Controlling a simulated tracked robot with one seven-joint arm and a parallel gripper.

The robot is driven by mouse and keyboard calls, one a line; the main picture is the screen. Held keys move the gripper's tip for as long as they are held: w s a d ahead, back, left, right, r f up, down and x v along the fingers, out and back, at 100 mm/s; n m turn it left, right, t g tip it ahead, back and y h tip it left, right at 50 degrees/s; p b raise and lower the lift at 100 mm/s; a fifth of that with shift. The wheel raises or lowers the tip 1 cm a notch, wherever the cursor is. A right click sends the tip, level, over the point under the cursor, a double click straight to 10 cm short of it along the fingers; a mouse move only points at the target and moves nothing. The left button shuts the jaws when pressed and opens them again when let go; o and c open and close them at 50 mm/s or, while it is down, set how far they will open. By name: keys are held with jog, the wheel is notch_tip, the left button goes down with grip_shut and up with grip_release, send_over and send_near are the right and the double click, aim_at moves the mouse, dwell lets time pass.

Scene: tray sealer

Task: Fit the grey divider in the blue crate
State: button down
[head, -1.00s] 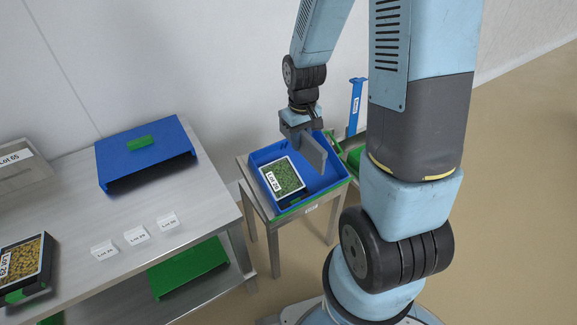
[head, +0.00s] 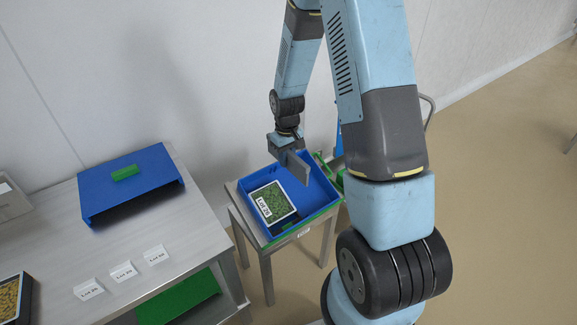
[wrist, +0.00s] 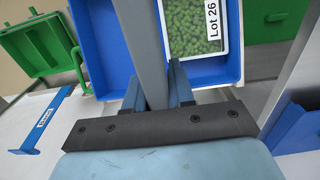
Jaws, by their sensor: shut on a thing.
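The blue crate (head: 325,192) stands on a small metal side table. A black tray of green contents labelled Lot 26 (head: 272,202) lies in its left part, and its right part is bare. My gripper (head: 287,148) is over the crate's back side, shut on the upper end of the flat grey divider (head: 298,168). The divider hangs upright, overlapping the crate in the picture. In the wrist view the divider (wrist: 142,40) runs from between the fingers (wrist: 158,90) across the crate, beside the tray (wrist: 188,30). Its lower edge and any contact with the crate are unclear.
A steel bench (head: 150,278) stands at left with a blue stand (head: 140,165), label cards (head: 124,271) and another tray (head: 12,296). A green part (head: 325,165) stands behind the crate at right. The floor at right is open.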

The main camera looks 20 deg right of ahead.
jog(key=f, duration=0.1)
jog(key=w+f, duration=0.1)
jog(key=f, duration=0.3)
jog(key=shift+w+d+f, duration=0.1)
jog(key=shift+w+d, duration=0.15)
jog(key=shift+w, duration=0.15)
jog(key=c, duration=1)
grip_release()
jog(key=shift+o, duration=0.2)
